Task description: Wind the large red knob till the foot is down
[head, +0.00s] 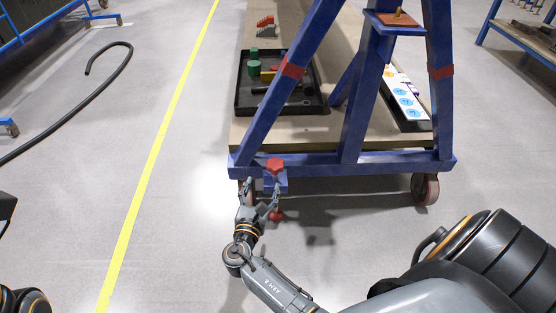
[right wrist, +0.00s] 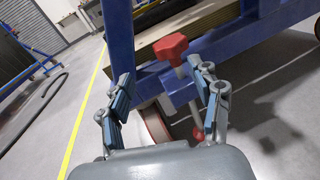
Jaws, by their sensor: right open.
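The large red knob (head: 275,166) sits on top of a blue bracket (head: 282,183) at the front left corner of the blue frame. In the right wrist view the knob (right wrist: 170,48) is a lobed head on a grey shaft, beyond and between the fingertips. The red foot (head: 277,216) is below the bracket; it also shows in the right wrist view (right wrist: 198,132). I cannot tell whether it touches the floor. My right gripper (head: 260,188) is open and empty, just in front of the bracket, its fingers spread. My left gripper is out of view.
The blue frame carries a wooden deck (head: 330,132) and stands on red wheels (head: 426,190). A black tray (head: 309,108) with several parts lies on the deck. A yellow line (head: 150,180) and black hose (head: 100,86) are on the open floor at left.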

